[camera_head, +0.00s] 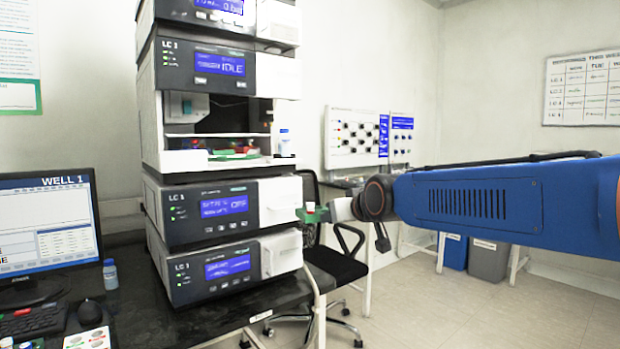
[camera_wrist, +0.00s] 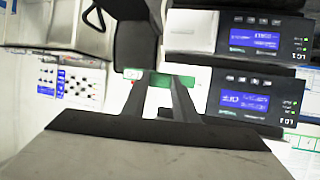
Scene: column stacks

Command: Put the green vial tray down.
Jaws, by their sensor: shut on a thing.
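A green vial tray (camera_head: 313,215) is held in the air to the right of the instrument stack, with a small red-and-white item on it. My gripper (camera_wrist: 160,88) is shut on this tray; its green edge also shows in the wrist view (camera_wrist: 184,79), beyond the dark fingers. In the head view the fingers are small and hard to make out beside the tray. Part of the tray is hidden by the fingers in the wrist view.
The LC 1 stack (camera_head: 222,212) stands on a dark bench (camera_head: 190,325). Its open bay (camera_head: 215,128) holds another green tray (camera_head: 235,155) with coloured items. A bottle (camera_head: 285,143) stands at the bay's right. A black chair (camera_head: 345,265) is below my arm.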

